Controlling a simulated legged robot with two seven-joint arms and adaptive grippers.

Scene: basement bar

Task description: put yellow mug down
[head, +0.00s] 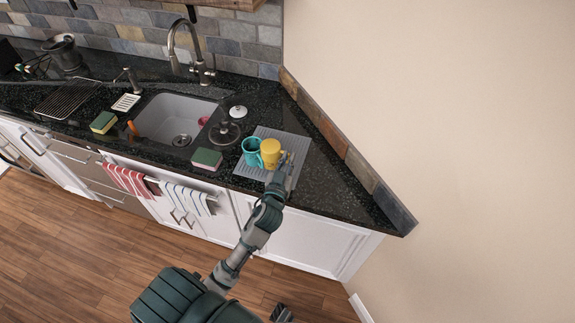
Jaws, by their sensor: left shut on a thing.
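The yellow mug (270,152) is over the grey ribbed drying mat (296,147) on the black counter, right of the sink. My left gripper (281,163) is shut on the yellow mug from its right and near side. I cannot tell if the mug's base touches the mat. A teal mug (251,151) stands just left of it, very close or touching. The gripper's fingers hide part of the yellow mug's right side.
A dark round lid (224,132) and a green sponge (206,160) lie left of the mugs. The sink (177,119) with its faucet (188,50) is farther left. The counter (335,186) is clear right of the mat, up to the tiled wall edge.

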